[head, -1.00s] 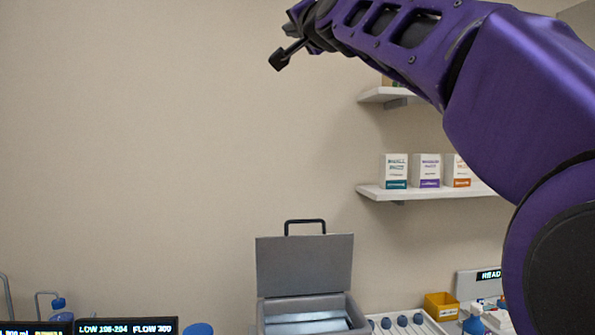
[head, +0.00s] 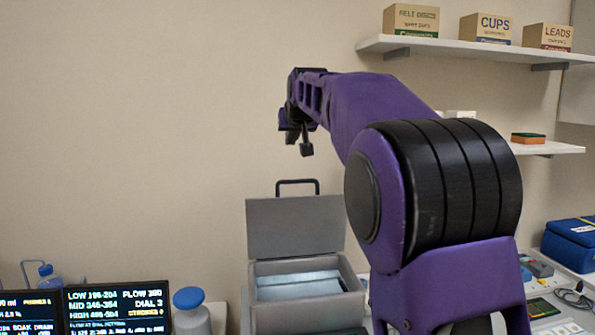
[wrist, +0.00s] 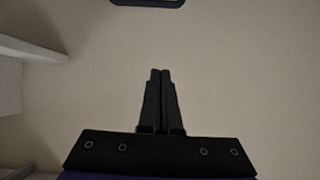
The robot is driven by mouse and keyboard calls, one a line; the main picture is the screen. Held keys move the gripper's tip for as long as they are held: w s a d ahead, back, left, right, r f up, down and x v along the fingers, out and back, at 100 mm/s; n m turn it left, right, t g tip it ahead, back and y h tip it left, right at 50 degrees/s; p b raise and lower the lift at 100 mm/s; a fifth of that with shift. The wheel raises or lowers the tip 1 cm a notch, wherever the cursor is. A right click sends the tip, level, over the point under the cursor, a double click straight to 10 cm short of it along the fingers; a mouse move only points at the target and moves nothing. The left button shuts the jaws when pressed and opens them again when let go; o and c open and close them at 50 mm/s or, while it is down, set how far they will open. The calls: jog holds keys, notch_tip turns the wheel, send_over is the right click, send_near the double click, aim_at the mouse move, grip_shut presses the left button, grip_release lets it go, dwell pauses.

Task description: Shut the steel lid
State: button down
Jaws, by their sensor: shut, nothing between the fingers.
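The steel lid (head: 290,226) stands upright, open, at the back of a grey steel box (head: 353,300) in the head view. A black handle (head: 297,182) rises from the lid's top edge. Pale silvery contents show inside the box. My gripper (head: 306,150) is above the lid and a little right of the handle in the picture, apart from it. In the wrist view my gripper (wrist: 161,72) has its two fingers together with nothing between them. A dark bar-like piece (wrist: 147,2) at the top edge of that view may be the handle; I cannot tell.
Two dark display screens (head: 118,308) and a blue-capped bottle (head: 190,310) stand left of the box. Shelves (head: 470,50) with small boxes hang on the wall at right. A blue case (head: 572,245) sits far right. Bare wall lies left of my arm.

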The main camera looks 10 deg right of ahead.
jog(key=w+d+f+g+p, duration=0.1)
jog(key=w+d+f+p, duration=0.15)
jog(key=w+f, duration=0.7)
jog(key=shift+s+d+f+b, duration=0.15)
jog(key=shift+s+f+b, duration=0.05)
jog(key=shift+s, duration=0.55)
jog(key=shift+s+d+f+b, duration=0.1)
jog(key=shift+s+f+b, duration=0.1)
jog(key=shift+s, duration=0.55)
jog(key=shift+s+d+f+b, duration=0.15)
jog(key=shift+s+f, duration=0.05)
jog(key=shift+s, duration=0.55)
